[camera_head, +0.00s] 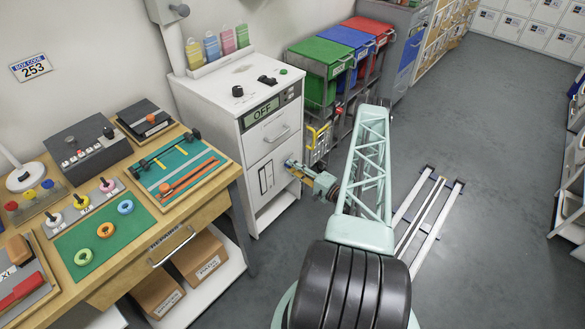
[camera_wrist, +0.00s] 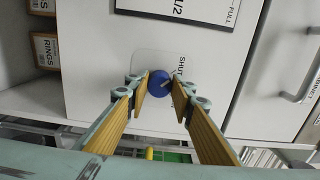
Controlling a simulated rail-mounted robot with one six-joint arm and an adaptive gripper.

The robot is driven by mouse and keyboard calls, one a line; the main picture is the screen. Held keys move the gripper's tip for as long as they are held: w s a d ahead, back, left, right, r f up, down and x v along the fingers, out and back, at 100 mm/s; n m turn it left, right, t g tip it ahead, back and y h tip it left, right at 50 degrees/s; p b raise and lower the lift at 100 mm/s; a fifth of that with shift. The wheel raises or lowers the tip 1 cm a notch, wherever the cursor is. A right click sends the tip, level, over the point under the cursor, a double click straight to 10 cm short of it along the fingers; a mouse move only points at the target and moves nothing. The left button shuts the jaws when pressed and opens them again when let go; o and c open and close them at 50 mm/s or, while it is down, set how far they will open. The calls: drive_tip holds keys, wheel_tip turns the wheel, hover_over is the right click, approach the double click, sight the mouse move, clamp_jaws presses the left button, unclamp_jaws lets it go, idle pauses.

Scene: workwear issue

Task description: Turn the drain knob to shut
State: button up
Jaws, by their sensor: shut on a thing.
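The drain knob (camera_wrist: 159,84) is round and blue with a pale pointer mark, on the white front of a cabinet in the wrist view. A label beside it reads "SHUT" in part; the rest is hidden behind a finger. My gripper (camera_wrist: 160,92) has its two yellow-padded fingers closed on the knob from both sides. In the head view my gripper (camera_head: 290,163) reaches the right side of the white cabinet's (camera_head: 215,115) lower front, and the knob is too small to make out clearly there. The pointer is slanted, and I cannot tell its exact setting.
The cabinet's display (camera_head: 262,113) reads "OFF". Green (camera_head: 318,60), blue (camera_head: 345,40) and red (camera_head: 368,28) bins stand beyond it. A wooden workbench (camera_head: 215,203) with tools is at left. The grey floor (camera_head: 490,130) at right is open, with rails (camera_head: 425,215) on it.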

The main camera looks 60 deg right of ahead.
idle(0.4)
drive_tip(key=o, duration=0.8)
drive_tip(key=shift+o, duration=0.2)
drive_tip(key=shift+s, duration=0.1)
drive_tip(key=s+a, duration=0.1)
drive_tip(key=s, duration=1)
drive_tip(key=shift+s+a, duration=0.15)
drive_tip(key=shift+s, duration=0.2)
drive_tip(key=shift+r, duration=0.1)
